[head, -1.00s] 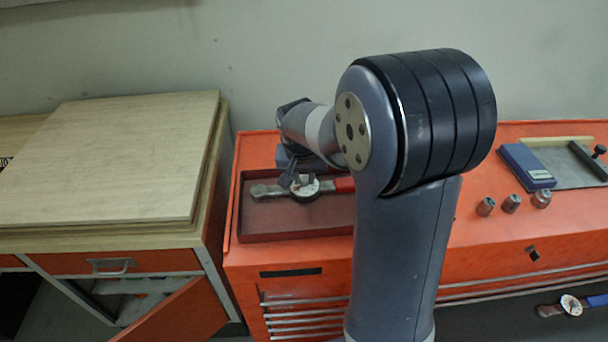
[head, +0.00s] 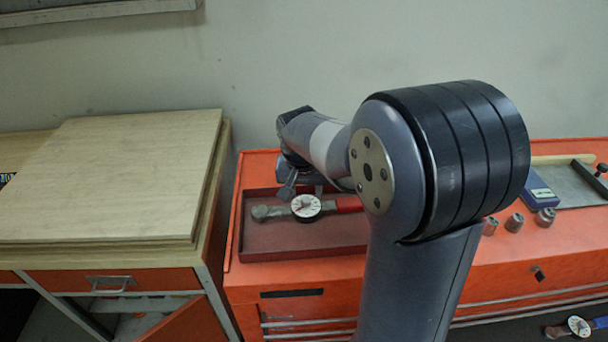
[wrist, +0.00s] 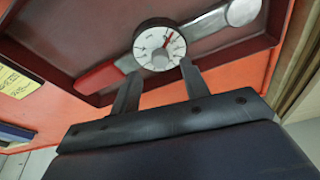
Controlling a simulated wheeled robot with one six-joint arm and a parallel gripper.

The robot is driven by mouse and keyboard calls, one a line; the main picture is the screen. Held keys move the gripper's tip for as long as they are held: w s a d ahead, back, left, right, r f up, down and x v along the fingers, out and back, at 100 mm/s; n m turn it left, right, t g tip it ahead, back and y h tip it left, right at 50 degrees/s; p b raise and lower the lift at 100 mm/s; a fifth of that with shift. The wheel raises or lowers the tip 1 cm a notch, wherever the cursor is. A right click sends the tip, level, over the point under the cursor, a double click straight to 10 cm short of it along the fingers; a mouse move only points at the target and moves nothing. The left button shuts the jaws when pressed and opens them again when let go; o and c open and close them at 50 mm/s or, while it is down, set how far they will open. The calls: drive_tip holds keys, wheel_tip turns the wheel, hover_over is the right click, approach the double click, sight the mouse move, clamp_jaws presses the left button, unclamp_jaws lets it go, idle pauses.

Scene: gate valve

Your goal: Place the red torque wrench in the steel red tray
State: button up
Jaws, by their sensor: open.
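The red torque wrench (head: 306,208) has a red handle, a round white dial and a steel head. It lies in the red tray (head: 290,241) on the orange cabinet, with its head to the left in the head view. In the wrist view the wrench (wrist: 212,28) lies inside the tray (wrist: 75,22), its dial facing up. My gripper (wrist: 158,78) is open and empty, its two fingers apart just short of the dial. In the head view my gripper (head: 300,188) is above the tray, behind the wrench. My arm hides the handle's end and the tray's right part.
A wooden-topped bench (head: 110,180) stands left of the orange cabinet (head: 300,275). Several sockets (head: 515,222), a blue box (head: 538,188) and a grey plate (head: 578,182) are on the cabinet at right. Another dial wrench (head: 578,326) with a blue handle lies lower right.

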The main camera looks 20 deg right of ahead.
drive_tip(key=v, duration=0.8)
drive_tip(key=shift+r+b, duration=0.3)
drive_tip(key=shift+r, duration=0.1)
drive_tip(key=shift+s, duration=0.1)
